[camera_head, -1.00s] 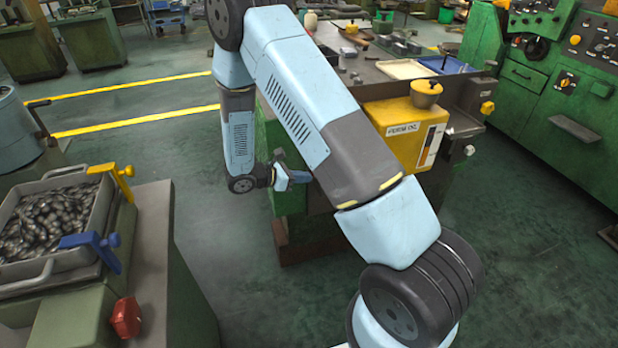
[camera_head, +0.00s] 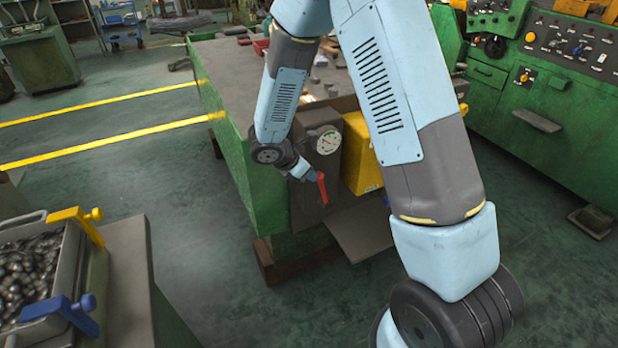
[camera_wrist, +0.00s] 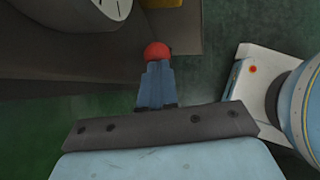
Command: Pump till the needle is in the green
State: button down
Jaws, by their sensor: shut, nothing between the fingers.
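A round white gauge (camera_head: 328,142) is on the grey panel at the bench's end; its needle is too small to read against any green band. Below it a red lever (camera_head: 322,188) points down. My gripper (camera_head: 311,177) is at the lever's upper left, shut and empty. In the wrist view my gripper (camera_wrist: 157,68) shows its blue fingers together, with the lever's round red end (camera_wrist: 156,52) just beyond their tips. I cannot tell whether they touch. Part of the white gauge face (camera_wrist: 50,8) shows at that view's top left, cut off by the edge.
A yellow box (camera_head: 360,155) sits right of the gauge, partly behind my arm. A grey plate (camera_head: 358,235) juts out low below the lever. A bin of metal parts (camera_head: 25,285) with yellow and blue clamps stands at lower left. Open floor lies between it and the bench.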

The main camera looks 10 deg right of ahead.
jog(key=shift+d+r, duration=0.1)
jog(key=shift+d, duration=0.7)
jog(key=shift+a, duration=0.1)
jog(key=s+a+f+v, duration=0.1)
jog(key=v, duration=1.2)
jog(key=n+t+h, duration=0.1)
jog(key=n+h, duration=0.1)
jog(key=n, duration=1.7)
send_near(323, 191)
jog(key=shift+w+r+x, duration=0.1)
jog(key=shift+w+x, duration=0.05)
jog(key=shift+x, duration=0.75)
jog(key=shift+w+r+x, duration=0.1)
jog(key=shift+w+x, duration=0.05)
jog(key=shift+x, duration=0.75)
jog(key=shift+w+r+x, duration=0.1)
jog(key=shift+r+x, duration=0.05)
jog(key=shift+x, duration=0.75)
